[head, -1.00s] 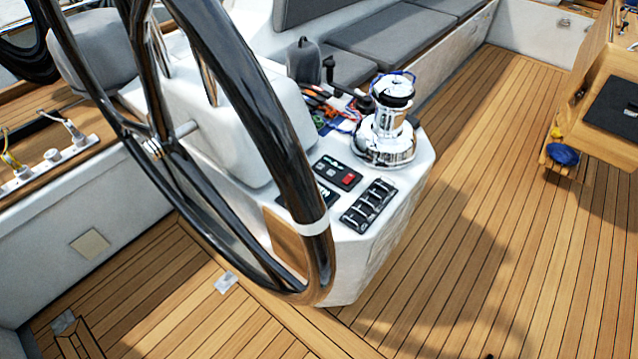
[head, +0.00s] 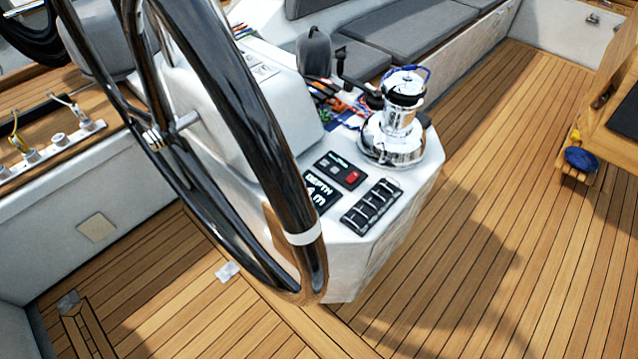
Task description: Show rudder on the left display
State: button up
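A small dark display (head: 321,192) lies on the white helm console (head: 340,238), partly hidden behind the steering wheel rim. It reads "DEPTH" with a value ending in "M" below; the start of the value is covered by the wheel. Beside it, further back, is a dark panel with a red button (head: 351,176) and small grey buttons. A black bank of several rocker switches (head: 371,207) sits to the right of the display. No display showing rudder is visible. My gripper is not in view.
The large black steering wheel (head: 262,130) stands in front of the console. A chrome winch (head: 394,140) rises behind the switches, with coloured ropes (head: 345,105) beside it. Open teak deck (head: 470,220) lies to the right; a wooden table (head: 605,120) stands far right.

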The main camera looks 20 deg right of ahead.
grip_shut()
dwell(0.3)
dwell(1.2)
